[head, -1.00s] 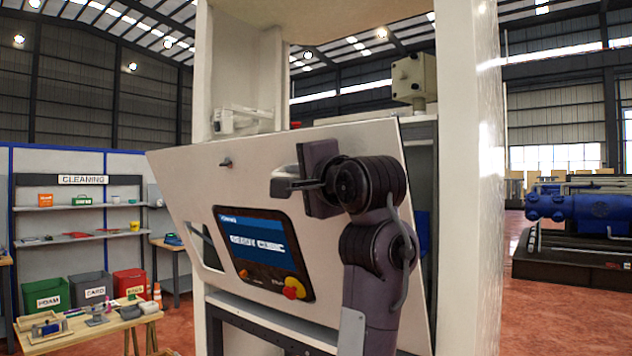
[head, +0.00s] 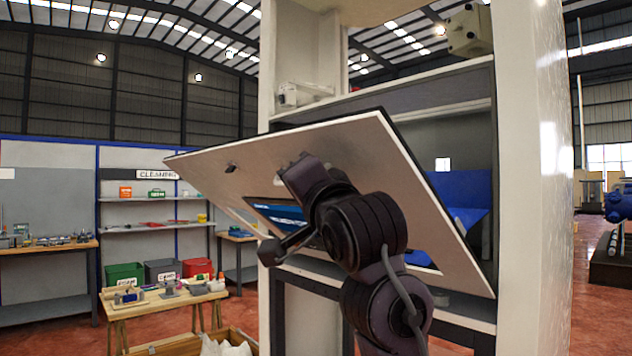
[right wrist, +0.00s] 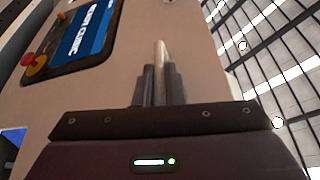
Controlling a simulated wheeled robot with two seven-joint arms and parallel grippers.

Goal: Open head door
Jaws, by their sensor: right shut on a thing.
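The head door (head: 370,140) is a pale panel with a dark edge and a blue screen (head: 275,215). It leans outward from the machine's white frame, top edge tilted toward me, with a wide gap into the interior behind it. My right gripper (head: 287,243) is in front of the door, shut on the door handle (head: 268,252). In the right wrist view, its dark fingers (right wrist: 156,85) close around the pale handle bar (right wrist: 161,58), beside the door face (right wrist: 140,40). My arm hides part of the screen and door. My left gripper is not in view.
The white machine post (head: 535,150) stands close to the right of the door and arm. A blue surface (head: 460,200) shows inside the opening. A wooden table (head: 165,302) with small parts and a shelf unit (head: 155,228) stand at the left, well apart.

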